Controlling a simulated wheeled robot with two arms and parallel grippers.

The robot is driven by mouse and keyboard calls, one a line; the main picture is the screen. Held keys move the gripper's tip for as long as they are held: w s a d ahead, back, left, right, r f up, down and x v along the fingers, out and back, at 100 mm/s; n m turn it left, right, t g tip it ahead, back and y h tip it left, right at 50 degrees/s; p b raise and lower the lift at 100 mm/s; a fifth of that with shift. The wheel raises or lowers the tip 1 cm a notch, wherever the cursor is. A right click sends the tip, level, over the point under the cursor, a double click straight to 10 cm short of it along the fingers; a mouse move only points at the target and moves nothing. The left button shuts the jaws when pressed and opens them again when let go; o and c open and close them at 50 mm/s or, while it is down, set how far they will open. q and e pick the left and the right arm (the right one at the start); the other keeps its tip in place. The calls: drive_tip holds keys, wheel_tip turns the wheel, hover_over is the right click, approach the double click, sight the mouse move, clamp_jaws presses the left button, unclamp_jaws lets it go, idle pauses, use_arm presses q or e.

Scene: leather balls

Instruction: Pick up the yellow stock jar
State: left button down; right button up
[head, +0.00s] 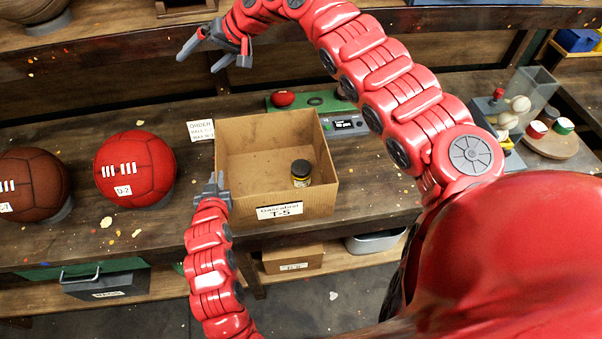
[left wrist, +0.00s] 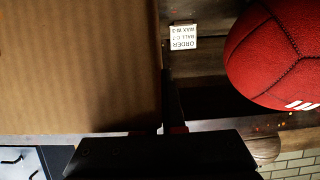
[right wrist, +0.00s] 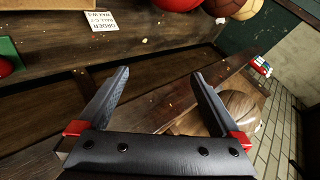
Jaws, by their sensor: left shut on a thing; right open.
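The yellow stock jar (head: 301,180), with a dark lid and a yellow label, stands upright inside an open cardboard box (head: 262,137), in its front right corner. My left gripper (head: 214,186) is at the box's left wall and is shut on it. The left wrist view shows the box wall (left wrist: 80,66) close beside the gripper; the jar is hidden there. My right gripper (head: 200,60) is open and empty, above the back of the bench and left of the box. In the right wrist view its fingers (right wrist: 162,95) are spread with nothing between them.
A red ball (head: 135,168) and a brown ball (head: 32,185) stand left of the box. A round board (head: 550,143) with small jars is at right.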

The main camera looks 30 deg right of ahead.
drive_tip(key=s+d+f+n+g+h, duration=0.1)
drive_tip(key=s+d+f+g+h, duration=0.15)
drive_tip(key=f, duration=0.45)
drive_tip(key=s+d+f+n+g+h, duration=0.1)
drive_tip(key=s+d+f+h, duration=0.1)
drive_tip(key=s+d+f, duration=0.35)
drive_tip(key=n+g+h, duration=0.3)
drive_tip(key=g+h, duration=0.1)
approach(301, 166)
drive_tip(key=shift+w+a+f+y, duration=0.15)
drive_tip(key=shift+f+y, duration=0.1)
drive_tip(key=shift+f, duration=0.15)
drive_tip(key=f, duration=0.4)
drive_tip(key=s+f, duration=0.1)
drive_tip(key=f, duration=0.1)
drive_tip(key=shift+d, duration=0.3)
drive_tip(key=shift+s+d+f, duration=0.1)
drive_tip(key=shift+s+f, duration=0.1)
drive_tip(key=shift+f, duration=1.3)
drive_tip(key=shift+s+d+f, duration=0.1)
drive_tip(key=shift+s+f, duration=0.1)
drive_tip(key=shift+f, duration=1.3)
drive_tip(key=c, duration=1.5)
drive_tip(key=shift+o, duration=0.2)
wheel_tip(301, 166, up, 9)
drive_tip(key=shift+w+f, duration=0.1)
drive_tip(key=shift+f, duration=0.15)
drive_tip(key=shift+r, duration=0.8)
